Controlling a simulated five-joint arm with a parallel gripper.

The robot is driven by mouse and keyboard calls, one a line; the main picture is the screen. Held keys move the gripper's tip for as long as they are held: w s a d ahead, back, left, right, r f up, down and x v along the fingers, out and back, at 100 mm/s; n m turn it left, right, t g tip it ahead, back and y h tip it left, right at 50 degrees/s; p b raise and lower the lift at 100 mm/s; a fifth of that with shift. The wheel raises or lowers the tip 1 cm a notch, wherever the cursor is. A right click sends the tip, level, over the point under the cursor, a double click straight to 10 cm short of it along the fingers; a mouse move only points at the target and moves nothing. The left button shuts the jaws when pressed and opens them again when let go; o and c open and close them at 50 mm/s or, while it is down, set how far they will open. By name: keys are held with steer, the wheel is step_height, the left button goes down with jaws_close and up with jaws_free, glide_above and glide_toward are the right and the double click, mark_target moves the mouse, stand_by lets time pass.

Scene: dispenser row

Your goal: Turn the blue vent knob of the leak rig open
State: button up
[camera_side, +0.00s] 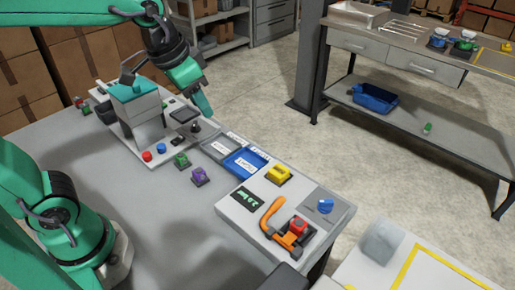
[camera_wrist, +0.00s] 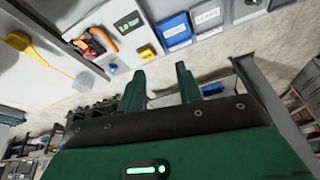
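The blue vent knob (camera_side: 325,206) sits on a dark patch at the right side of the leak rig (camera_side: 238,213), a light panel at the table's front right. In the wrist view the blue knob (camera_wrist: 112,69) is small, near the panel's lower edge. The rig also carries an orange lever clamp (camera_side: 270,220), a red block (camera_side: 298,225), a yellow block (camera_side: 278,174) and a dark display (camera_side: 249,197) with green text. My gripper (camera_wrist: 161,70) is open and empty, its two green fingers apart. In the side view my gripper (camera_side: 206,110) is well left of and behind the knob, above the table's far edge.
A blue labelled tray (camera_side: 245,162) and a grey one (camera_side: 219,148) lie behind the rig. Purple (camera_side: 199,176) and green (camera_side: 181,160) blocks stand on the table. A grey-and-green machine (camera_side: 140,103) stands at left. A clear container (camera_side: 381,243) stands right of the rig.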

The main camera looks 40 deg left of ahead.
steer(key=w+d+f+m+g, duration=0.1)
steer(key=w+d+m, duration=0.1)
steer(key=w+d, duration=0.35)
steer(key=m+g, duration=0.3)
steer(key=m, duration=0.1)
glide_above(327, 201)
steer(key=shift+y, duration=0.3)
step_height(327, 201, down, 13)
steer(key=shift+f, duration=0.2)
steer(key=shift+f, duration=0.1)
steer(key=shift+f, duration=3.8)
steer(key=shift+c, duration=0.4)
jaws_close()
